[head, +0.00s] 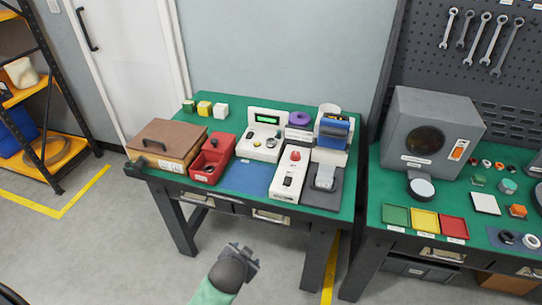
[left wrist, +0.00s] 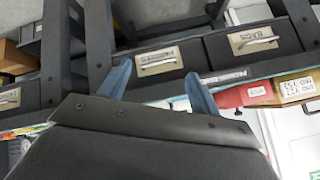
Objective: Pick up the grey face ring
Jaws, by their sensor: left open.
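I cannot clearly pick out the grey face ring. Two small ring-like parts, one dark (head: 507,237) and one pale (head: 531,241), lie on a blue mat at the lower right of the head view. They are too small to tell their type. My left gripper (head: 247,256) is in front of the left bench, over the floor, far from those parts. In the left wrist view its two blue-grey fingers (left wrist: 160,88) are spread with nothing between them. My right gripper is not in view.
The right bench carries a grey machine (head: 432,130), colored trays (head: 425,220) and small parts. A gap separates the benches. Labelled drawers (left wrist: 160,60) face my left gripper.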

